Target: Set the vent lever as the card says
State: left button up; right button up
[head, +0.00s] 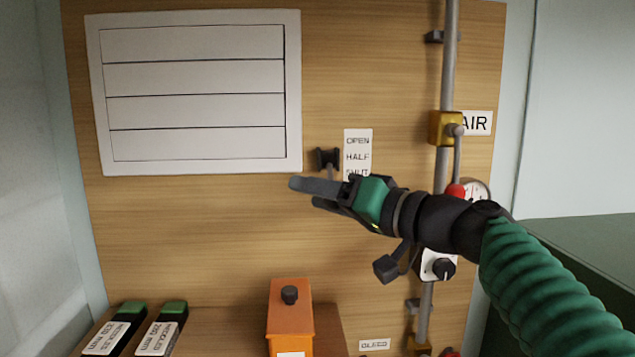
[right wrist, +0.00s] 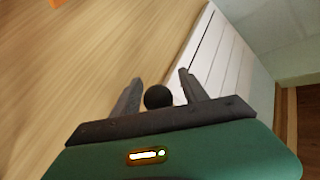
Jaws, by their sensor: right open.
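The vent (head: 195,90) is a white framed panel with flat slats at the upper left of the wooden board. Its lever (head: 330,170) hangs from a black bracket to the right of the vent, beside the label (head: 357,150) reading OPEN, HALF, SHUT. My right gripper (head: 305,194) is open just below and in front of the lever, hiding its lower end. In the right wrist view a round black knob (right wrist: 158,96) shows between the open fingers; contact cannot be told. I see no instruction card. My left gripper is out of view.
A grey pipe (head: 448,75) with a yellow valve (head: 445,128), an AIR sign (head: 478,123) and a gauge runs down the right. An orange box (head: 290,320) and two green-topped black cases (head: 160,330) stand below. The board under the vent is clear.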

jog(key=shift+w+f, duration=0.1)
jog(key=shift+w, duration=0.05)
jog(key=shift+w, duration=0.1)
jog(key=c, duration=0.4)
grip_shut()
jog(key=shift+f, duration=0.1)
dwell(0.7)
